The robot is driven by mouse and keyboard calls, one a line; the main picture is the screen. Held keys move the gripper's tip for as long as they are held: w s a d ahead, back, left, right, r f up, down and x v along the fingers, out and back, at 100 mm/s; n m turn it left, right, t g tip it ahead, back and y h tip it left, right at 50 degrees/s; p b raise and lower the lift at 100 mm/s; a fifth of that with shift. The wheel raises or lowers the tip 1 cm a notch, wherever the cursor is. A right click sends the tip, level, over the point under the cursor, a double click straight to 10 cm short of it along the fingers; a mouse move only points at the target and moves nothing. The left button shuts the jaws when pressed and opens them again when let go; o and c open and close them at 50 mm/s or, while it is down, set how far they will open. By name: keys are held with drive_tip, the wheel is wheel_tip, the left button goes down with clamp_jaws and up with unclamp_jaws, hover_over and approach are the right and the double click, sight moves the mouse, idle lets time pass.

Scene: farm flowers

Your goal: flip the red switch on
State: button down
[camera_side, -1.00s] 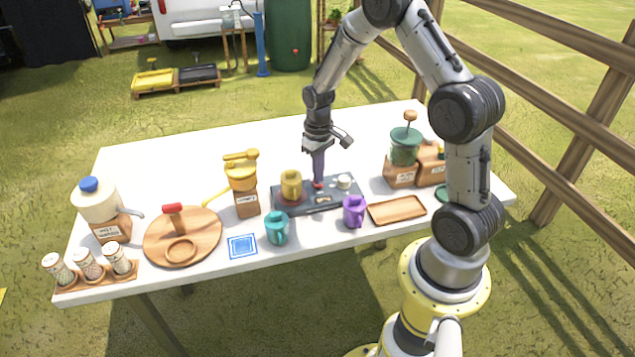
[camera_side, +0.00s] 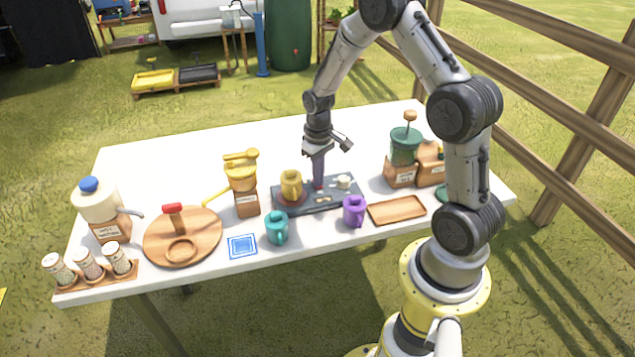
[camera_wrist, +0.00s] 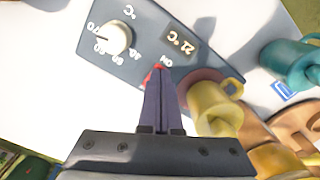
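The red switch (camera_wrist: 151,74) shows as a small red patch beside my fingertips in the wrist view, next to the "ON" label. It sits on a dark grey heater panel (camera_wrist: 140,50), which lies on the table in the side view (camera_side: 338,206). The rest of the switch is hidden behind the fingers, so its position is unclear. My gripper (camera_wrist: 159,70) points down with its purple fingers together and nothing visible between them. The tips are at the switch; I cannot tell whether they touch. In the side view my gripper (camera_side: 319,186) is over the panel's middle.
A yellow mug (camera_side: 291,184) stands on the panel's round plate, close beside my fingers. A white knob (camera_wrist: 114,38) and a display (camera_wrist: 180,40) reading 21 °C are on the panel. Teal (camera_side: 277,229) and purple (camera_side: 354,211) mugs stand in front. The table's back is clear.

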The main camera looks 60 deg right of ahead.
drive_tip(key=shift+r, duration=3.45)
drive_tip(key=s+a+r+n+t, duration=0.1)
drive_tip(key=s+a+r+t, duration=0.1)
drive_tip(key=a+r, duration=0.5)
drive_tip(key=s+a+r+n+t, duration=0.1)
drive_tip(key=a+r+n+t, duration=0.15)
drive_tip(key=r, duration=0.75)
drive_tip(key=s+a, duration=0.3)
drive_tip(key=s, duration=0.5)
drive_tip(key=s+a+t, duration=0.1)
drive_tip(key=s+a, duration=0.2)
drive_tip(key=s, duration=0.5)
drive_tip(key=shift+s+a+r, duration=0.2)
drive_tip(key=shift+s, duration=0.1)
